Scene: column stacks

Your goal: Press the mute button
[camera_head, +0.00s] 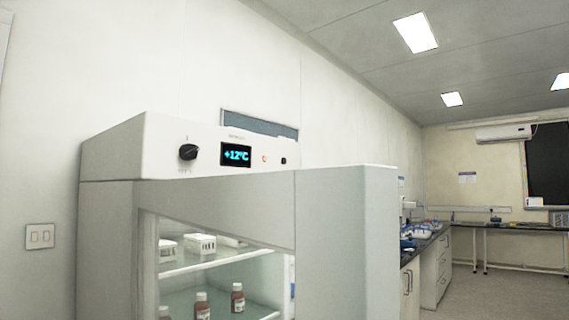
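A white refrigerator cabinet (110,225) stands at the left centre. Its upper control panel (215,136) carries a black knob (188,152), a lit display (236,155) reading +12°C, a small red mark or light (264,158) and a small dark round button (283,161). The labels are too small to read, so I cannot tell which of these is the mute button. Nothing touches the panel. Neither of my grippers is in view.
A large pale panel (346,240) juts forward at the cabinet's right, below the controls. Shelves inside hold white racks (201,244) and several brown bottles (237,298). A wall switch (40,237) is at left. A lab bench (436,262) stands behind at right, with open floor beside it.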

